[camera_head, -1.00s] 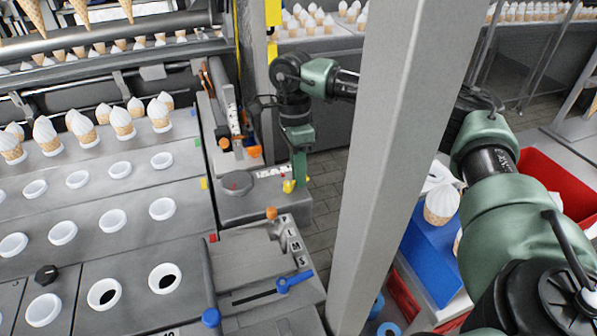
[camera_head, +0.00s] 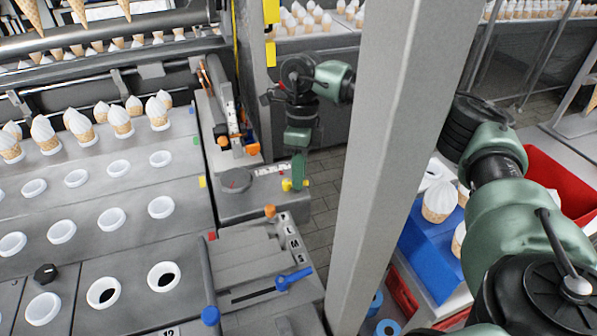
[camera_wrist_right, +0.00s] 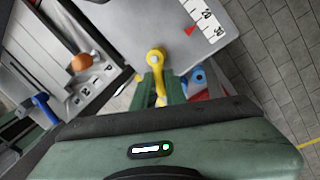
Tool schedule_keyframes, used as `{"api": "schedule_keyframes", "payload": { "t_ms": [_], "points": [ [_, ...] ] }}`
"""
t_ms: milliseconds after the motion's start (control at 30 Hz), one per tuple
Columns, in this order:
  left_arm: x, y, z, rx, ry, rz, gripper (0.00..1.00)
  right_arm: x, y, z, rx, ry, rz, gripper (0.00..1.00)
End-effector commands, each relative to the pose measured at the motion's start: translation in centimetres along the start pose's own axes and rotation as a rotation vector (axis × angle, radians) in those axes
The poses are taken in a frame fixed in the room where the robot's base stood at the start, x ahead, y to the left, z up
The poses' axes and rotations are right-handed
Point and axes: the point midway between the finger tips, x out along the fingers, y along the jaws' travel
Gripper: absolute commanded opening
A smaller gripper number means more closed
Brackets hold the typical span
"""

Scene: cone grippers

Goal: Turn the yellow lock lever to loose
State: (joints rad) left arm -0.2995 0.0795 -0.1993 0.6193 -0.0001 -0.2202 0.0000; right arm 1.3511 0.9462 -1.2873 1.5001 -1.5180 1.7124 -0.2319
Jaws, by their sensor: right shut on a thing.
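The yellow lock lever (camera_head: 290,185) sits on the right edge of the grey machine block, beside a small scale plate. In the right wrist view the lever (camera_wrist_right: 156,60) has a round yellow head, and its arm runs down between my green fingers. My right gripper (camera_head: 298,172) reaches down from behind the post and is shut on the lever; it also shows in the wrist view (camera_wrist_right: 160,92). The finger tips partly hide the lever's arm. My left gripper is not in view.
A grey post (camera_head: 385,150) stands between my right forearm and its wrist. A blue lever (camera_head: 294,279) in a lettered slot and an orange knob (camera_head: 270,211) are nearby. In the wrist view a red pointer (camera_wrist_right: 190,30) lies by a numbered scale.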

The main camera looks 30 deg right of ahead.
Motion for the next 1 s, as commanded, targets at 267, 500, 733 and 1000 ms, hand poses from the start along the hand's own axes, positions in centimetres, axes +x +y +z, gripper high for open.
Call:
{"api": "schedule_keyframes", "payload": {
  "t_ms": [267,500,733,1000],
  "points": [
    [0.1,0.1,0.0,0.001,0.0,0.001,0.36,0.1,0.7,0.0,0.258,-0.055,-0.002,0.0],
    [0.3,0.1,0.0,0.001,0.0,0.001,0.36,0.2,1.3,0.1,0.481,-0.098,-0.001,0.0],
    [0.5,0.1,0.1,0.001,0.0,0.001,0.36,0.3,1.8,0.4,0.678,-0.138,-0.001,0.0],
    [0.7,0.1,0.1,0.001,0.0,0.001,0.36,0.3,2.2,0.6,0.847,-0.172,-0.002,0.0]
  ]
}}
